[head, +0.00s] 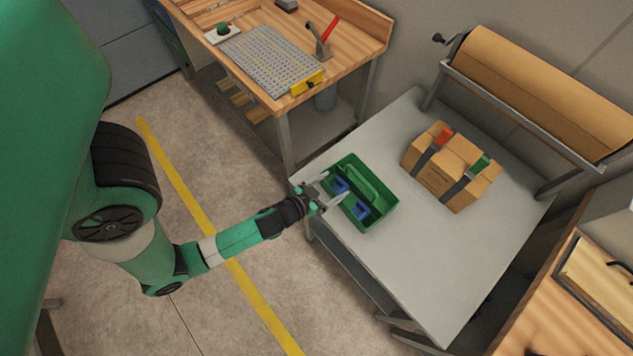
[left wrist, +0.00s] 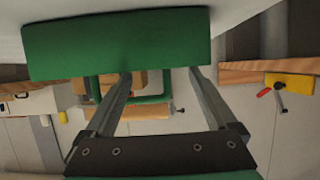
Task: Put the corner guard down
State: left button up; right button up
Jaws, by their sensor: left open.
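Two blue corner guards lie in the green tote, one at its upper left (head: 340,186) and one at its lower part (head: 362,211). The green tote (head: 377,182) stands on the grey table. My left gripper (head: 334,193) is open at the tote's left side, its fingers apart with nothing seen between them. In the left wrist view the open fingers (left wrist: 160,75) reach toward the green tote wall (left wrist: 115,45). A cardboard box (head: 437,177) with dark straps carries a red piece (head: 445,136) and a green piece (head: 480,164) at its top edges. My right gripper is not in view.
The grey table (head: 425,265) has free room in front of the box. A brown paper roll (head: 545,85) stands on a frame at the back. A wooden bench (head: 360,30) with a perforated plate (head: 272,62) is at top; another wooden surface (head: 560,310) is at lower right.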

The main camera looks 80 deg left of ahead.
pick_arm(q)
jog(key=b+v, duration=0.2)
jog(key=v, duration=0.6)
jog(key=shift+s+r, duration=0.2)
